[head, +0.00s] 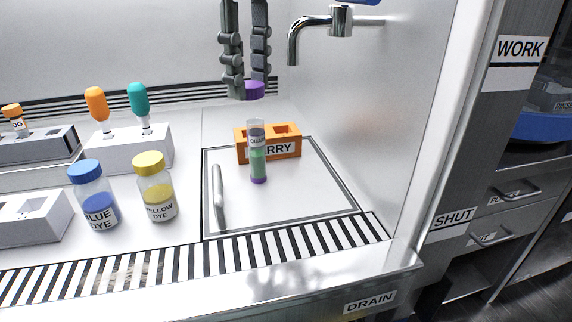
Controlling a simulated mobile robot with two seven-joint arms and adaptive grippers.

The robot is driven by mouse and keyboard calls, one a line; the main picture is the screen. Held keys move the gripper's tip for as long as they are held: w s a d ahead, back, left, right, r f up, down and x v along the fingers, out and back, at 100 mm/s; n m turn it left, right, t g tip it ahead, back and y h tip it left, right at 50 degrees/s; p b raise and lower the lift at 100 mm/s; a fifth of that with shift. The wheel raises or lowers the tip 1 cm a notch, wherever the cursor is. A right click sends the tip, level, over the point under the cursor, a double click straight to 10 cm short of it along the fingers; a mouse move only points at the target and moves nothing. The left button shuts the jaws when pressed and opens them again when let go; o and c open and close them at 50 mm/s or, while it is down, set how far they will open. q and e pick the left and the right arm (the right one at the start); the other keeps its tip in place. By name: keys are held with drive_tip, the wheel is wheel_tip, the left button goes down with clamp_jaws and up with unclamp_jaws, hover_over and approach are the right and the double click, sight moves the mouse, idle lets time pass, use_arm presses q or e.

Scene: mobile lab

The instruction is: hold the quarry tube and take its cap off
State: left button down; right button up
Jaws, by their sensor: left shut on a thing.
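The quarry tube (258,159) is clear, with green contents and a purple bottom end. It is upright in front of the orange rack (287,148) at the back of the outlined square. Its top is open, and nothing visible grips it. My left gripper (247,87) comes down from the top of the head view and is shut on the purple cap (254,91). The cap is above the tube's mouth, with a clear gap between them. The far side of the cap and part of its grip are hidden by the fingers. My right gripper is not in view.
A silver rod-like tool (217,196) lies left of the tube. Blue dye (94,196) and yellow dye (155,187) bottles stand further left, before a white holder (127,152) with orange- and teal-topped tools. A metal faucet (322,25) hangs right of my gripper. The square's right part is clear.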

use_arm(q)
hover_over(256, 198)
wheel_tip(256, 198, down, 12)
drive_tip(key=shift+s+r, duration=0.1)
drive_tip(key=shift+f, duration=2.85)
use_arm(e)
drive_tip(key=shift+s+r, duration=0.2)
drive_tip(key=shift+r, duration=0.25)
use_arm(q)
drive_tip(key=shift+f+b, duration=0.1)
drive_tip(key=shift+b, duration=0.2)
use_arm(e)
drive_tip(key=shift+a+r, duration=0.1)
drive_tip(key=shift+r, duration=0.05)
use_arm(q)
drive_tip(key=c, duration=1.1)
unclamp_jaws()
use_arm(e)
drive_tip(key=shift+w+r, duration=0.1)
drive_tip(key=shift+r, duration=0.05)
